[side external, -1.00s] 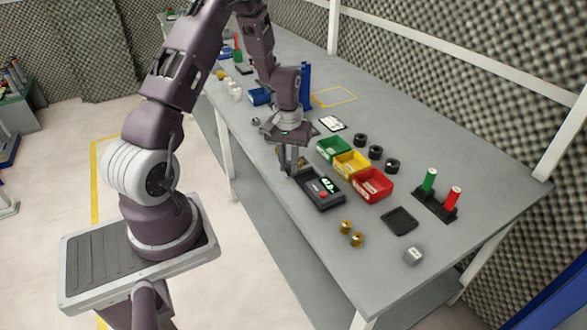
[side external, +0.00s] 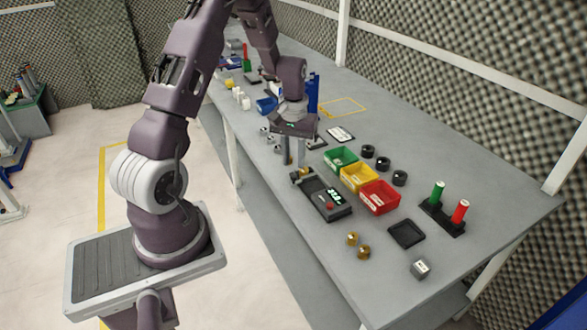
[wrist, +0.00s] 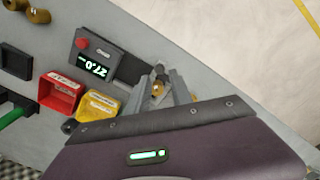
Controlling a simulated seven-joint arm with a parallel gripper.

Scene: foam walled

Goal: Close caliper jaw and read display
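The caliper (side external: 325,198) is a dark flat unit with a lit display and a red button, lying near the table's front edge. In the wrist view the caliper (wrist: 107,62) shows green digits, tilted, that look like 27.0. A brass piece (side external: 299,174) sits at the caliper's far end, and it also shows in the wrist view (wrist: 158,88). I cannot tell how tightly the jaw meets it. My gripper (side external: 294,160) is above and just beyond that end, fingers apart and empty. In the wrist view the fingers (wrist: 164,80) flank the brass piece in the picture.
Green (side external: 340,158), yellow (side external: 359,178) and red (side external: 380,197) bins stand right of the caliper. Two brass parts (side external: 357,246) and a black tray (side external: 406,234) are nearer the camera. A blue upright (side external: 313,95) stands behind my gripper. The table's front edge is close on the left.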

